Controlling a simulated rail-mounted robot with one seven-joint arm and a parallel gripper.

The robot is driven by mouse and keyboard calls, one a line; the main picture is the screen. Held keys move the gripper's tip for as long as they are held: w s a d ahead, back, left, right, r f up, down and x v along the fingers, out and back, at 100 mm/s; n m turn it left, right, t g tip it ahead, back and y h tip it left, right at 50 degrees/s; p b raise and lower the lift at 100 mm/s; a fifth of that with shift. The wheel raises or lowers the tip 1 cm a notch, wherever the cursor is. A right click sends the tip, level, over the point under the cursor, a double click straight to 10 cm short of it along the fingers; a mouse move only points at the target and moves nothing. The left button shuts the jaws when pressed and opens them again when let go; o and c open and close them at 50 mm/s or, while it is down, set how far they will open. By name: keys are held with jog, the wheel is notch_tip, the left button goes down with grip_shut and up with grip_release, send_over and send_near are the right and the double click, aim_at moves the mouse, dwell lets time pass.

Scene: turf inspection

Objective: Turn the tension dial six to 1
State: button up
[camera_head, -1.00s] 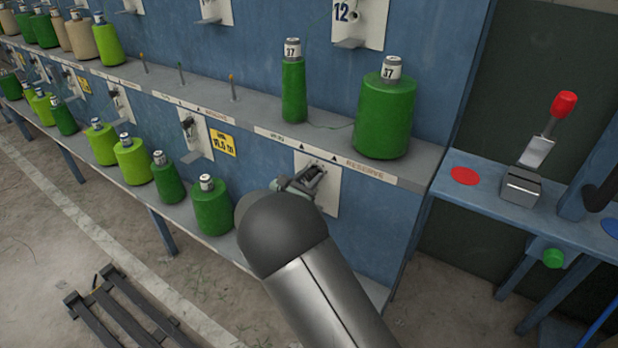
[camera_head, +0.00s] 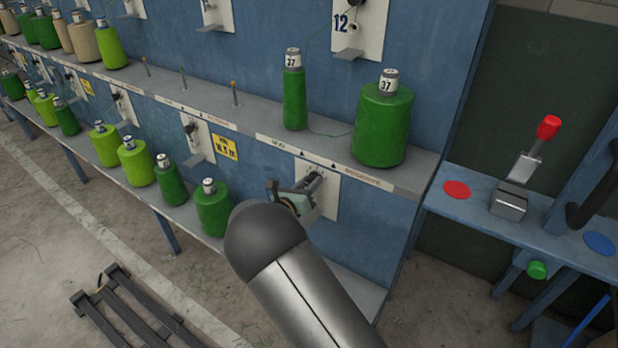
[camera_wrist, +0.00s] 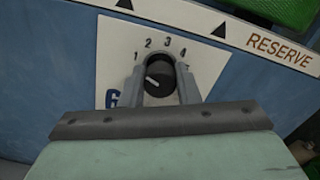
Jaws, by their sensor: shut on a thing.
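The tension dial six (camera_wrist: 157,74) is a round black knob on a white plate (camera_wrist: 122,58) marked with a blue 6, partly hidden. A white mark shows on the left, lower part of the knob's face, toward the 1 side. My gripper (camera_wrist: 160,82) is shut on the dial, with one grey finger at its left and one at its right. In the head view my gripper (camera_head: 314,184) reaches the white plate (camera_head: 327,201) under the shelf; the dial's face is hidden there.
Above the dial a shelf edge (camera_head: 402,184) carries a label strip. A slim green spool (camera_head: 294,98) and a wide green cone (camera_head: 381,125) stand on it. Another green cone (camera_head: 212,210) stands left of my gripper. A red-topped lever (camera_head: 548,128) is at the right.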

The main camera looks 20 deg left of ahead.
jog(key=shift+n+p, duration=0.9)
jog(key=shift+n, duration=0.4)
jog(key=shift+f, duration=0.1)
jog(key=o, duration=1)
jog(key=shift+s, duration=0.1)
jog(key=v, duration=1.7)
jog(key=shift+s, duration=0.15)
